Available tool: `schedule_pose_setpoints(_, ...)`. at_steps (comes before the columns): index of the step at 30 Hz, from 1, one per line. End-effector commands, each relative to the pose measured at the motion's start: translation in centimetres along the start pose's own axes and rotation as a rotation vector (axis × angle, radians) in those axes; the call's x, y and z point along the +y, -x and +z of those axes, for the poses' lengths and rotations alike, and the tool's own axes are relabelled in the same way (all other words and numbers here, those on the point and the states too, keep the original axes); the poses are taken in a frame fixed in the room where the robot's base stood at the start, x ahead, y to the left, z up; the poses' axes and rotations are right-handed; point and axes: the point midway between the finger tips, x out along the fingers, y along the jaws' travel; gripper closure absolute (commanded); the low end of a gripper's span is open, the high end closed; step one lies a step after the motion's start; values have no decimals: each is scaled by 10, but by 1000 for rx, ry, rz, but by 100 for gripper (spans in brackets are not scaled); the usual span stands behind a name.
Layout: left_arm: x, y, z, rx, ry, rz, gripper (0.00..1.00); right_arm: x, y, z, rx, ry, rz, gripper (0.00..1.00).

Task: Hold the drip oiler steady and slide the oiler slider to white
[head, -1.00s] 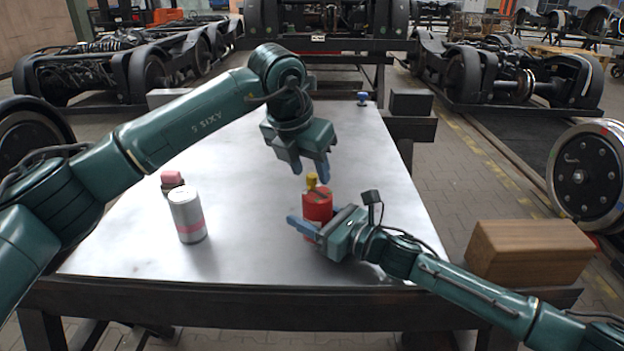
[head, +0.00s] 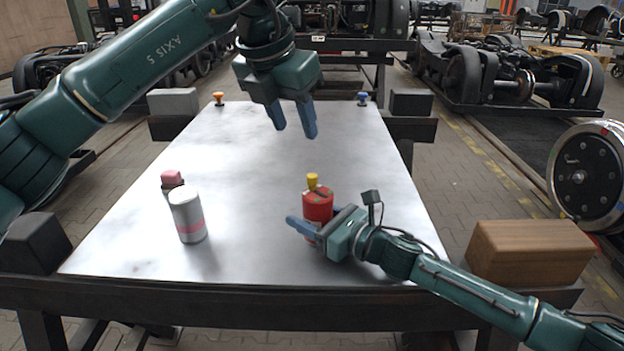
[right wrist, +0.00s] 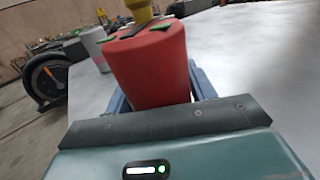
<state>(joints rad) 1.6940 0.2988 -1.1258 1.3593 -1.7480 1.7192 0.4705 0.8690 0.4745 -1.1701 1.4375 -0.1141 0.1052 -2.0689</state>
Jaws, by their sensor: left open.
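The drip oiler (head: 317,205) is a red can with a yellow top (head: 312,180), standing upright on the metal table. My right gripper (head: 305,228) is shut on its lower body. In the right wrist view the red body (right wrist: 150,72) sits between the two blue fingers, one on each side. Dark and green marks show on its upper face, but I cannot tell which part is the oiler slider or where it is set. My left gripper (head: 295,123) is open and empty, above the table, up and behind the oiler, apart from it.
A silver can with a pink band (head: 188,215) and a pink-topped item (head: 172,181) stand on the left of the table (head: 240,160). An orange knob (head: 219,98) and a blue knob (head: 362,98) are at the far edge. A wooden block (head: 530,252) is at right.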

Motion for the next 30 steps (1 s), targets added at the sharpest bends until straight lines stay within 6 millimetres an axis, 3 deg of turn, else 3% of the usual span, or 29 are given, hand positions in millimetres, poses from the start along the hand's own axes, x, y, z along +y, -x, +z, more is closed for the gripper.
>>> schedule_pose_setpoints(8,0,0,0,0,0,0,57,0,0,0,0,0,0,23)
schedule_pose_setpoints(17,0,0,0,0,0,0,57,0,4,0,1,0,-1,23)
schedule_pose_setpoints(20,0,0,0,0,0,0,57,-1,17,-1,2,1,-2,23)
schedule_pose_setpoints(30,0,0,0,0,0,0,57,0,88,-1,3,-1,-3,23)
